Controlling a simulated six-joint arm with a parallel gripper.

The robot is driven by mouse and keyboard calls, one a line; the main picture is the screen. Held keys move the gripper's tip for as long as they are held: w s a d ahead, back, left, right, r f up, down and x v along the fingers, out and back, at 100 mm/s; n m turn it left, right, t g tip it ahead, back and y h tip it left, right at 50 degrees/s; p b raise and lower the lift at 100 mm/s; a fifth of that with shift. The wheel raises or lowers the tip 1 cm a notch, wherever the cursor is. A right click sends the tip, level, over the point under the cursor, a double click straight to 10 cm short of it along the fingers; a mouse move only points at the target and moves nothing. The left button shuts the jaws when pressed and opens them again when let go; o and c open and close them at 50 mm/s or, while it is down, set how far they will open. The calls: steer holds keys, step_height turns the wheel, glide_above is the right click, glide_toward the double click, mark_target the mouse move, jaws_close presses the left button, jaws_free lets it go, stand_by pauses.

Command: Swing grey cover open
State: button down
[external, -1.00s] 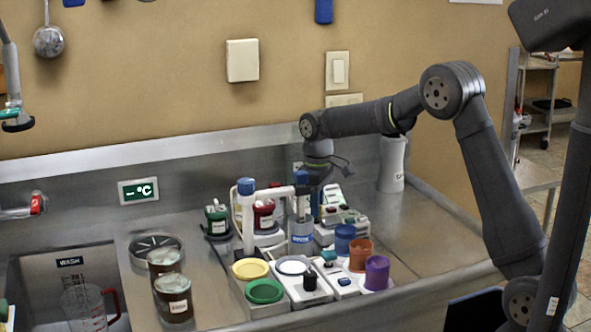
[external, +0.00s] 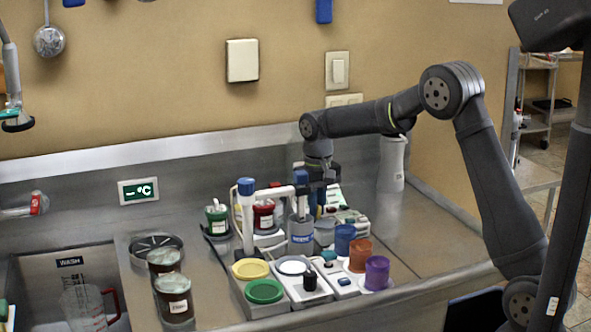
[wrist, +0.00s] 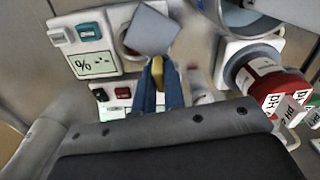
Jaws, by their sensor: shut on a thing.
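The grey cover (wrist: 152,30) is a flat square plate at the top middle of the wrist view. It partly hides a round, dark reddish opening (wrist: 127,48) on a white unit. My gripper (wrist: 158,80) has blue fingers, shut on a yellow piece at the near edge of the cover; the join between that piece and the plate is hard to see. In the external view my gripper (external: 317,207) points down among the small devices, behind the grey cylinder (external: 300,236). I cannot make out the cover clearly there.
A white meter with a "%" display (wrist: 95,65) is left of the fingers. Purple (external: 376,273), orange (external: 359,255) and blue (external: 344,239) cups are in front.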

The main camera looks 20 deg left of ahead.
steer(key=shift+m, duration=1.5)
steer(key=c, duration=1.5)
jaws_free()
steer(key=shift+r, duration=0.15)
step_height(320, 180, up, 17)
steer(key=shift+r, duration=0.1)
